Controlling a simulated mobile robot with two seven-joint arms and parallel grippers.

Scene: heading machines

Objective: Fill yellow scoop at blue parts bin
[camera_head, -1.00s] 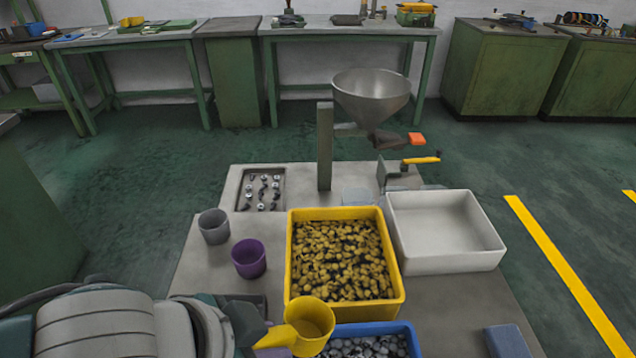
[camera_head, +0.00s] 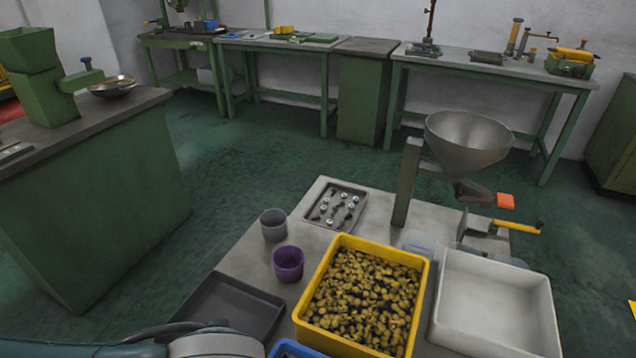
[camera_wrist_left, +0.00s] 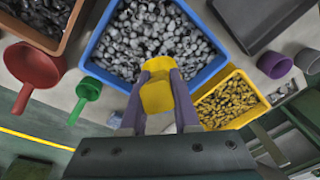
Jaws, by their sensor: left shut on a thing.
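The yellow scoop (camera_wrist_left: 157,95) is held in my left gripper (camera_wrist_left: 158,108), whose two fingers close on it from either side in the left wrist view. It shows over the near edge of the blue parts bin (camera_wrist_left: 207,76), which is heaped with grey metal parts (camera_wrist_left: 125,35). I cannot tell whether the scoop touches the parts or holds any. In the head view only a corner of the blue bin (camera_head: 290,349) shows at the bottom edge, and the scoop is out of frame. My right gripper is not in view.
A yellow bin (camera_head: 420,285) of brass-coloured parts adjoins the blue bin. A white tray (camera_head: 540,310), dark tray (camera_head: 225,312), purple cup (camera_head: 288,263) and grey cup (camera_head: 273,225) stand nearby. Red (camera_wrist_left: 35,65) and green (camera_wrist_left: 88,90) scoops lie beside the blue bin. A steel funnel (camera_head: 468,140) stands behind.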

